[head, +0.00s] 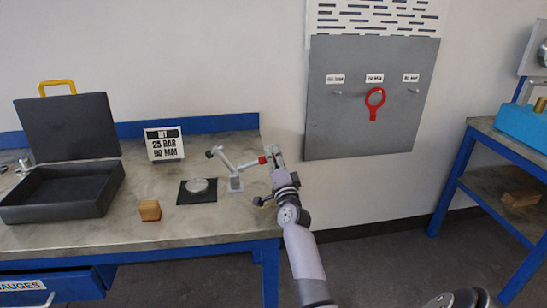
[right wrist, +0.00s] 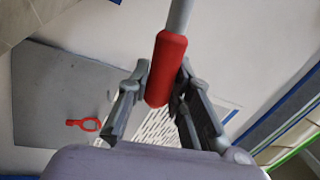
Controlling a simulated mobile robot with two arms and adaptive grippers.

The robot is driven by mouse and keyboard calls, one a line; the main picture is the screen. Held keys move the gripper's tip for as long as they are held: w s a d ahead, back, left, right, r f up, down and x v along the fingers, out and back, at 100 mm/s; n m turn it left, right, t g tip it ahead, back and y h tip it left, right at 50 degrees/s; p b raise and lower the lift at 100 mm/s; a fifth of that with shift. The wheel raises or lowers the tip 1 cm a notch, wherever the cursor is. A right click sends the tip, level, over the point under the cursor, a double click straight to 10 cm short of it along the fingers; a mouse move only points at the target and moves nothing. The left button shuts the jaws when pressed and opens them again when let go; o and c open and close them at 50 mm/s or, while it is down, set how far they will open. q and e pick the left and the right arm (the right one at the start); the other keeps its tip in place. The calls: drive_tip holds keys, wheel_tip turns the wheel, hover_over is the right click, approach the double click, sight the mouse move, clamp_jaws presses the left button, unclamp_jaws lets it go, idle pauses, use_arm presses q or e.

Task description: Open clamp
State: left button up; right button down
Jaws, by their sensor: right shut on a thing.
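The grey clamp (head: 236,183) stands on the left bench near its right end. One arm of it slants up to the left and ends in a dark tip. Its lever reaches right and slightly up to a red grip (head: 262,160). My right gripper (head: 274,157) is at that red grip, beyond the bench's right edge. In the right wrist view the red grip (right wrist: 166,68) lies between the two fingers of my right gripper (right wrist: 160,88), which is shut on it. The grey lever rod runs out of the top of that view. My left gripper is not in view.
On the bench are a round metal disc (head: 198,186) on a dark pad, a wooden block (head: 150,210), a label stand (head: 165,144) and an open black case (head: 60,192). A grey wall panel (head: 340,110) holds a red ring tool (head: 374,103). Another bench (head: 485,170) stands right.

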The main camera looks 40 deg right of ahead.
drive_tip(key=c, duration=1.4)
unclamp_jaws()
drive_tip(key=shift+s+a+f, duration=0.15)
drive_tip(key=shift+s, duration=0.15)
drive_tip(key=r+v, duration=0.1)
drive_tip(key=v, duration=0.4)
drive_tip(key=r+v, duration=0.1)
drive_tip(key=v, duration=0.4)
drive_tip(key=r+v, duration=0.1)
drive_tip(key=v, duration=0.5)
drive_tip(key=shift+s+a, duration=0.2)
drive_tip(key=shift+s, duration=0.1)
